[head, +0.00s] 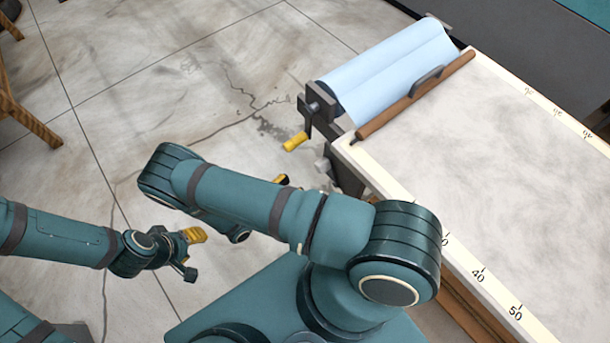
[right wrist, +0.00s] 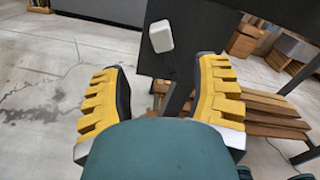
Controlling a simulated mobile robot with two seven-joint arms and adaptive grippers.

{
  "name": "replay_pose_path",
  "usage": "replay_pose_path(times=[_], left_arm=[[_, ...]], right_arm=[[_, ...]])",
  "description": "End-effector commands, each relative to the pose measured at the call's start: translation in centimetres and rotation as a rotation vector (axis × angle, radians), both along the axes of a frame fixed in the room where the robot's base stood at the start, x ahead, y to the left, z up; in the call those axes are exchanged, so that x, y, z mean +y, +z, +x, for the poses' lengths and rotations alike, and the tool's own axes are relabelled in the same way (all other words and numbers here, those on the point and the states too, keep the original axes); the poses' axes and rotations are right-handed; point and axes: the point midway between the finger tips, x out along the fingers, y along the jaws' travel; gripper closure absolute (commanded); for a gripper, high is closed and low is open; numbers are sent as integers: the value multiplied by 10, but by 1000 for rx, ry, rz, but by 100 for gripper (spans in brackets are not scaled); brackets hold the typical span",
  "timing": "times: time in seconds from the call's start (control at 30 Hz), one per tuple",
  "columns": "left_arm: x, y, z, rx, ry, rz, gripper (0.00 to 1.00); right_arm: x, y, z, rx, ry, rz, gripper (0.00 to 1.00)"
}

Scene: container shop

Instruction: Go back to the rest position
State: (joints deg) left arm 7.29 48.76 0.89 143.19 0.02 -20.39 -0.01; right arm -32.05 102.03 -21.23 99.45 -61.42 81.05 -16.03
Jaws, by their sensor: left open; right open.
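My left gripper (head: 190,252) is at the lower left of the head view, over the bare floor, with a yellow finger showing. It is open and nothing shows in it. My right arm crosses the middle of the head view and hides most of my right gripper; a small dark and yellow part shows behind the arm. In the right wrist view my right gripper (right wrist: 160,65) is open, its two yellow ribbed fingers wide apart with nothing between them. Both grippers are clear of the worktable (head: 500,165) in the head view.
A blue paper roll (head: 392,72) with a yellow-handled crank (head: 295,142) sits at the table's far end, beside a wooden bar (head: 415,95). My right arm is close to the table's ruled edge. Stacked planks (right wrist: 265,112) and a white box (right wrist: 161,36) show in the right wrist view.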

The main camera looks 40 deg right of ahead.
Motion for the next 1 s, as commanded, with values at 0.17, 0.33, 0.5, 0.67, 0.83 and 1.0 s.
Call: replay_pose_path(times=[0.17, 0.33, 0.5, 0.67, 0.83, 1.0], left_arm=[[0, 0, 0, 0, 0, 0, 53], [0, 0, 0, 0, 0, 0, 53], [0, 0, 0, 0, 0, 0, 53], [0, 0, 0, 0, 0, 0, 53], [0, 0, 0, 0, 0, 0, 53], [0, 0, 0, 0, 0, 0, 53]], right_arm=[[15, 0, -1, 1, 0, 0, 38], [18, 0, -2, 1, -1, -1, 38], [18, 0, -2, 1, -1, 0, 38], [18, 0, -2, 1, -1, 0, 38], [17, 0, -3, 1, -12, 9, 38], [9, -10, -33, -7, -200, 177, 38]])
